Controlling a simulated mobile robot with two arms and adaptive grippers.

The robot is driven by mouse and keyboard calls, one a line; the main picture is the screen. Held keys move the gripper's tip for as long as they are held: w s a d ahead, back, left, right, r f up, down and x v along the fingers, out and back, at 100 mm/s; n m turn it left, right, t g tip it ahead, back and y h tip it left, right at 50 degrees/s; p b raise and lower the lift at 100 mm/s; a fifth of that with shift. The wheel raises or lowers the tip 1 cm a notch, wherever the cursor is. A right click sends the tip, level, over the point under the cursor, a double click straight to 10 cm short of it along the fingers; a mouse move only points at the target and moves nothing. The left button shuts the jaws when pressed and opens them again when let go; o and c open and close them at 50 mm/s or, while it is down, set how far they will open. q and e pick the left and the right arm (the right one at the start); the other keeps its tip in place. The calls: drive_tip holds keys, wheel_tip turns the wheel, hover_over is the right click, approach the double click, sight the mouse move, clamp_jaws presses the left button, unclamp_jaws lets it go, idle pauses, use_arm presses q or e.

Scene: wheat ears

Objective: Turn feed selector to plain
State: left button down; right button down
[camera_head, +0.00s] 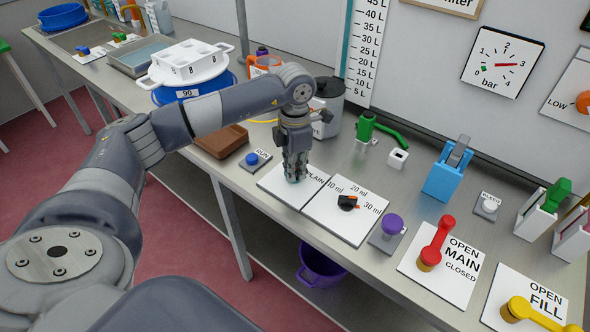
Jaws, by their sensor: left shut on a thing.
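My left gripper (294,173) reaches down onto the middle of this plate from above. The knob's pointing direction and the rest of the plate's lettering are hidden. My right gripper is not in view.
A dial plate (335,226) with a black and orange knob (347,203) adjoins on the right. A blue button (252,159) and brown tray (222,142) lie to the left. A purple knob (393,226) and red MAIN lever (438,238) stand farther right.

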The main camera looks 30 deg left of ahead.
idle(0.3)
use_arm(q)
drive_tip(key=c, duration=1.7)
unclamp_jaws()
drive_tip(key=shift+r, duration=0.15)
wheel_tip(320, 180, up, 12)
drive_tip(key=shift+f, duration=0.1)
